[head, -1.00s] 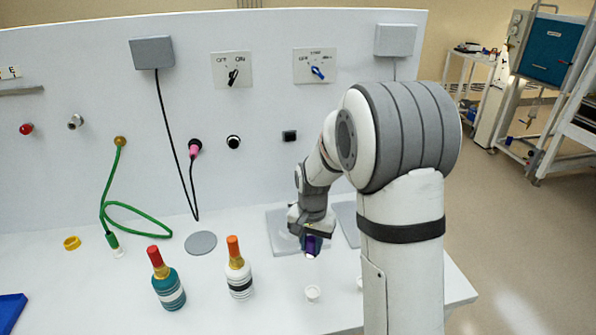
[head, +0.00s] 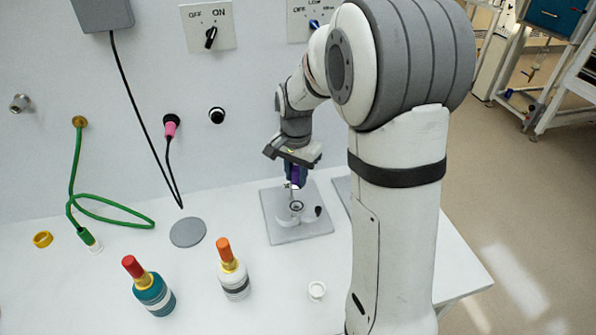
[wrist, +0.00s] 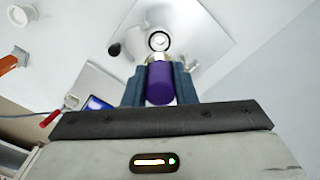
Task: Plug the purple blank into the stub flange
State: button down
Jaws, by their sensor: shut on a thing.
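My gripper (head: 295,180) is shut on the purple blank (head: 296,171) and holds it pointing down. The stub flange (head: 294,216), a pale fitting with a dark round opening, stands on a grey square plate (head: 287,236). In the head view the blank is above the flange, with a small gap apparent. In the wrist view the purple blank (wrist: 160,84) sits between both fingers, and the ringed opening of the flange (wrist: 159,41) shows just beyond its far end. The blank's tip is partly hidden there, and the exact gap cannot be told.
A white-and-orange bottle (head: 233,271) and a teal-and-red bottle (head: 149,288) stand left. A small white cup (head: 317,290) is in front of the plate. A grey disc (head: 188,232) and a green hose (head: 100,210) lie on the bench left.

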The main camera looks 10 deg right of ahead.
aim_at(296, 183)
jog(key=shift+s+f+b, duration=0.1)
jog(key=shift+f+b, duration=2.05)
jog(key=shift+f, duration=0.75)
jog(key=shift+f+b, duration=0.9)
jog(key=shift+f, duration=0.3)
jog(key=c, duration=1.1)
grip_release()
jog(key=shift+r, duration=0.15)
notch_tip(296, 183, up, 7)
jog(key=shift+r, duration=0.3)
